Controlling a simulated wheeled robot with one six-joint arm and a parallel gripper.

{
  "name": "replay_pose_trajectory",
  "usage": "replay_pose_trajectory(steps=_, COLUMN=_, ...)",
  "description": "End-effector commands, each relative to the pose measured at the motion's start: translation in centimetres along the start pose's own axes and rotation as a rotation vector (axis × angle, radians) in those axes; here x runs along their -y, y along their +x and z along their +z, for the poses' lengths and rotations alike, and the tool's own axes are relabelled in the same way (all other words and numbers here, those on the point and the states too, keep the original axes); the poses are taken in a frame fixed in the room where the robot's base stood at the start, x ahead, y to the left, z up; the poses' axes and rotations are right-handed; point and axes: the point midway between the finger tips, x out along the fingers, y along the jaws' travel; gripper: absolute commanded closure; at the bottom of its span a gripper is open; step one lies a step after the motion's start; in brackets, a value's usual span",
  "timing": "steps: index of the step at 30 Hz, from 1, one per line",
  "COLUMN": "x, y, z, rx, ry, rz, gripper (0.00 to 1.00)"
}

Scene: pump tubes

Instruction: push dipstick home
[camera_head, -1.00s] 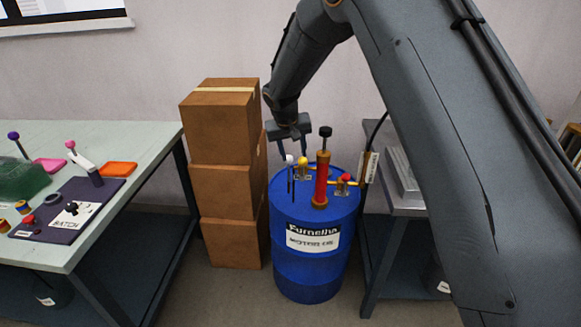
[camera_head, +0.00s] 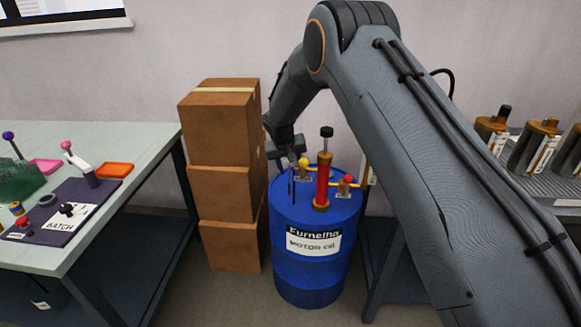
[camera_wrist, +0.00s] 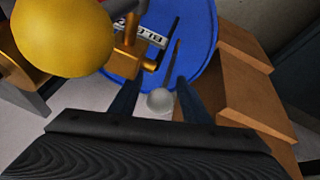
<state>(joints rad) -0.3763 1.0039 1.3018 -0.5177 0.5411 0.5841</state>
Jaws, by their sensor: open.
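The blue drum (camera_head: 310,270), labelled motor oil, stands upright in the middle. A dipstick, a thin dark rod (camera_head: 291,188), stands at the left of its top. Its pale ball knob (camera_wrist: 160,101) shows in the wrist view between my fingers; in the head view my gripper largely hides it. My gripper (camera_head: 290,158) is open over the drum's left rear edge, with one finger on each side of the knob. Whether the fingers touch it I cannot tell, nor how deep the rod sits.
A yellow ball-topped valve (camera_head: 304,162) and a red pump tube (camera_head: 322,178) with a black knob stand close right of the dipstick. A red knob (camera_head: 348,178) is further right. Stacked cardboard boxes (camera_head: 222,190) stand close left. A workbench (camera_head: 120,150) is further left.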

Motion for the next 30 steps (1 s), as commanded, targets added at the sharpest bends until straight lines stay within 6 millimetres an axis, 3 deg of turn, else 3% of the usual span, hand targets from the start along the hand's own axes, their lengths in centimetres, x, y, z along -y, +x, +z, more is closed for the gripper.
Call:
replay_pose_trajectory(steps=9, x=0.0, y=0.2, z=0.0, rx=-0.001, ry=0.000, rz=0.000, gripper=0.59)
replay_pose_trajectory(steps=17, x=0.0, y=0.2, z=0.0, rx=-0.001, ry=0.000, rz=0.000, gripper=1.00)
replay_pose_trajectory(steps=23, x=0.1, y=0.5, z=0.1, rx=0.000, ry=-0.001, rz=0.000, gripper=1.00)
replay_pose_trajectory(steps=30, x=0.6, y=2.9, z=1.0, rx=0.001, ry=-0.001, rz=0.000, gripper=1.00)
